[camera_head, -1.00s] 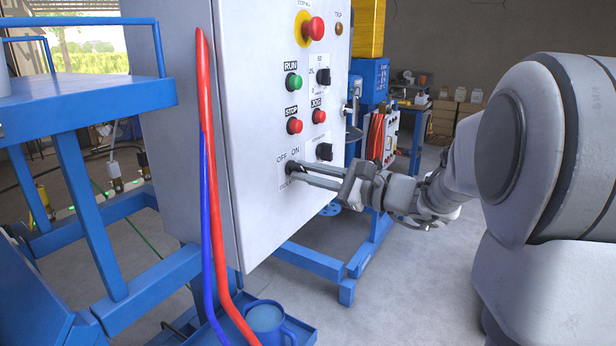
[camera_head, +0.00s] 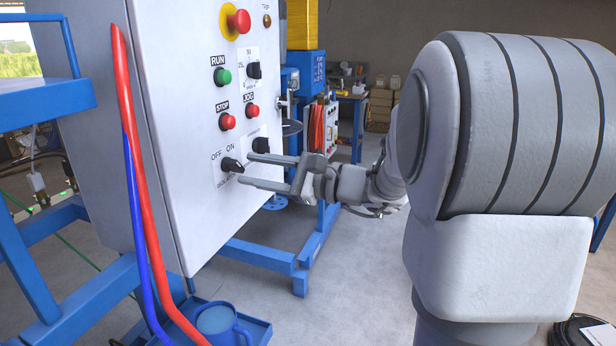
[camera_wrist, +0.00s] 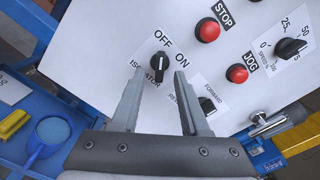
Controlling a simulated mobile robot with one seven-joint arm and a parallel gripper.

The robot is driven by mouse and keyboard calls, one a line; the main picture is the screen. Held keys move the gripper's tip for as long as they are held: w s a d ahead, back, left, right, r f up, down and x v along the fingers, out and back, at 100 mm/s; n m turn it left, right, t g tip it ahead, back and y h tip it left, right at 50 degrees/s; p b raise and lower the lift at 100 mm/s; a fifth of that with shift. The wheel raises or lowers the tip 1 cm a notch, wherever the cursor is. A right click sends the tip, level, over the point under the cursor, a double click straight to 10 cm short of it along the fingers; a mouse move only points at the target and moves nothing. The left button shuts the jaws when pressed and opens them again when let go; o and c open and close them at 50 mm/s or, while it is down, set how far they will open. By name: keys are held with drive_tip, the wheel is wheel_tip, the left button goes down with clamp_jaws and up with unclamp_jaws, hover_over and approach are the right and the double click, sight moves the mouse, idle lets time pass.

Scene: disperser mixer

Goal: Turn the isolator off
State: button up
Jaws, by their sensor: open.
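The isolator (camera_head: 231,165) is a black rotary knob low on the white cabinet front, under OFF and ON labels. Its handle appears to lean toward OFF. It also shows in the wrist view (camera_wrist: 159,66), beyond the fingertips. My gripper (camera_head: 246,170) is open, with its two long grey fingers pointing at the panel just right of the knob. In the wrist view my gripper (camera_wrist: 157,82) has its fingers to either side of the knob's line, with nothing held. The knob appears clear of the fingers.
Above are the red STOP button (camera_head: 227,121), green RUN button (camera_head: 223,77), red JOG button (camera_head: 252,111) and a yellow-ringed red button (camera_head: 238,20). Another black selector (camera_head: 261,145) is close by the upper finger. Red and blue hoses (camera_head: 140,150) hang at the cabinet's left edge.

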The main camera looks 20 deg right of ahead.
drive_tip(key=v, duration=1.4)
drive_tip(key=shift+s+d, duration=0.25)
drive_tip(key=shift+s, duration=0.05)
drive_tip(key=shift+a, duration=0.1)
